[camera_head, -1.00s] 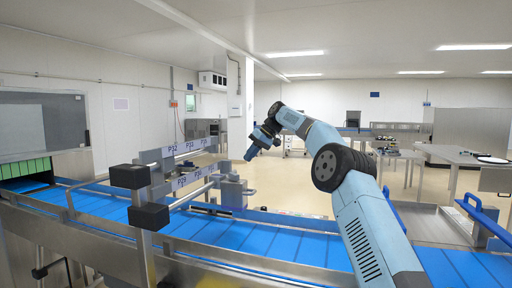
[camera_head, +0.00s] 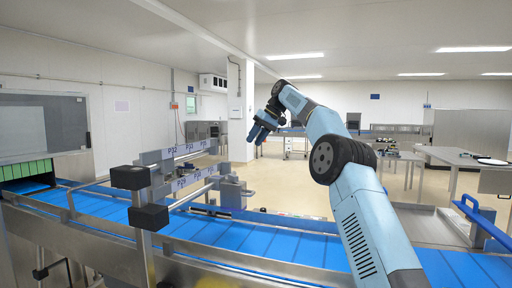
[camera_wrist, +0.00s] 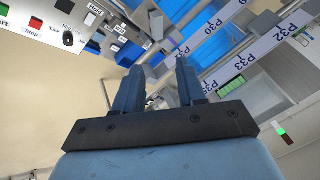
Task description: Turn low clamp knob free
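My gripper (camera_head: 258,136) is raised above the far side of the blue conveyor, to the right of the labelled rails. In the wrist view my gripper (camera_wrist: 160,64) is open, with two blue fingers apart and nothing held between them. A grey metal clamp bracket (camera_head: 230,187) stands at the right end of the rails, below my gripper and apart from it. Small grey metal fittings show beyond the fingertips in the wrist view. I cannot tell which part is the low clamp knob.
Guide rails with labels such as P32 (camera_wrist: 287,27) cross the upper right of the wrist view. A control panel (camera_wrist: 50,22) with a red button is at upper left. The blue conveyor (camera_head: 290,243) runs across the front. Two black blocks (camera_head: 130,177) sit on a near post.

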